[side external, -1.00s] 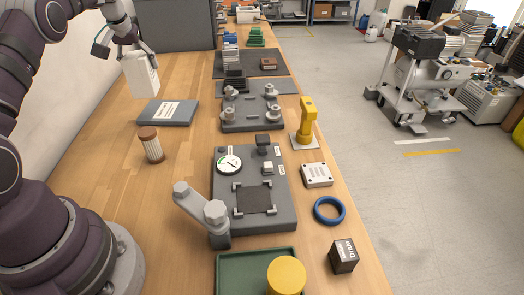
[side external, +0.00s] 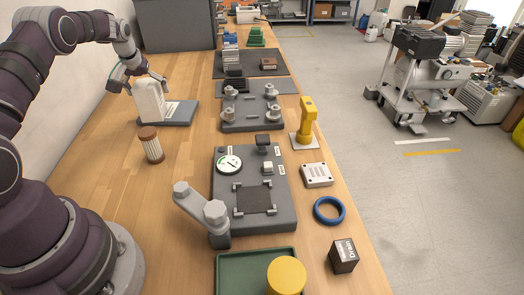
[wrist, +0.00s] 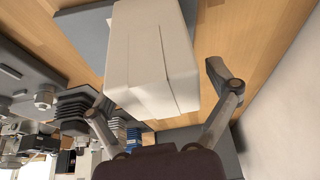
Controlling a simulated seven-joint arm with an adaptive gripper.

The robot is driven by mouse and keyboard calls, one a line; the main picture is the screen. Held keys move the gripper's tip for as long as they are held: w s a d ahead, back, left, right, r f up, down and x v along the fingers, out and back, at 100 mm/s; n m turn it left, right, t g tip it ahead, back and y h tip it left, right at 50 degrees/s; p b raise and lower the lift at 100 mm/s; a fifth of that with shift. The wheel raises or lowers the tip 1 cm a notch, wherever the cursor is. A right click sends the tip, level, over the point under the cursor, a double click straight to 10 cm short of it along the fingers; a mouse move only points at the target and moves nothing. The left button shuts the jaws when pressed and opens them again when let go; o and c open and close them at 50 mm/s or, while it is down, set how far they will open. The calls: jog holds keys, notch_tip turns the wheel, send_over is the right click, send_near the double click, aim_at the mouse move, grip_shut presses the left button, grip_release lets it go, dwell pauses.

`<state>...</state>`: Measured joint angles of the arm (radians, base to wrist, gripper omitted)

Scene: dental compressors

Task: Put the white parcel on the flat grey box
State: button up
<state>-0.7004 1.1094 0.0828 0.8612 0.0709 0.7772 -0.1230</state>
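The white parcel (side external: 150,102) stands upright over the left part of the flat grey box (side external: 181,113), which lies on the wooden bench with a white label on top. The parcel's base appears to rest on the box; how far it reaches past the left edge is hard to tell. My gripper (side external: 138,84) is at the parcel's upper end. In the wrist view, the parcel (wrist: 152,60) lies between the spread fingers of my gripper (wrist: 150,82), with gaps on both sides. The grey box (wrist: 82,28) shows behind it at upper left.
A brown-capped ribbed cylinder (side external: 151,146) stands in front of the box. A grey fixture plate (side external: 252,124) with posts lies to the right. A large dark grey panel (side external: 177,28) stands behind. Bare bench lies between the cylinder and the gauge plate (side external: 283,205).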

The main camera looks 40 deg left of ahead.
jog(key=v, duration=1.2)
jog(key=d+r+m+t, duration=0.15)
jog(key=d+r, duration=0.25)
jog(key=d, duration=0.5)
jog(key=s+d+f+m+h, duration=0.1)
jog(key=s+d+m+h, duration=0.2)
jog(key=s+d+m, duration=0.4)
jog(key=s+d+t, duration=0.1)
jog(key=s+d, duration=0.4)
jog(key=d, duration=0.4)
jog(key=shift+s+d, duration=0.2)
jog(key=shift+d, duration=0.2)
